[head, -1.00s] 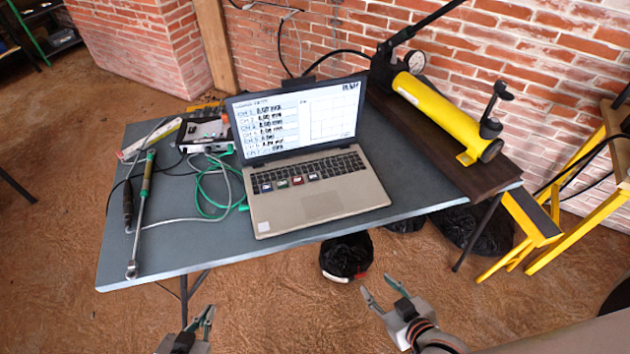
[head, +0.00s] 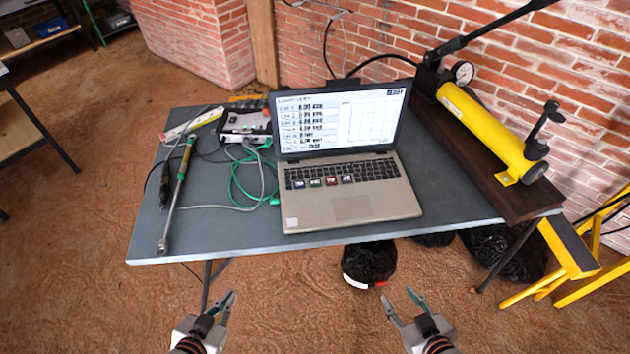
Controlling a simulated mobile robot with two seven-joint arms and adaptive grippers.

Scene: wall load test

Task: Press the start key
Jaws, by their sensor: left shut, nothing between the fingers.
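An open silver laptop (head: 350,208) stands on the grey table, its lit screen (head: 335,120) showing a list of readings and an empty chart. My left gripper (head: 222,304) is shut and empty, in front of the table's near edge. My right gripper (head: 402,300) is open and empty, below and right of the laptop.
A torque wrench (head: 177,195), green cable (head: 238,185) and measuring box (head: 245,124) lie left of the laptop on the table (head: 225,235). A yellow pump (head: 490,130) lies on a dark board at right. Black bags (head: 368,263) lie beneath the table.

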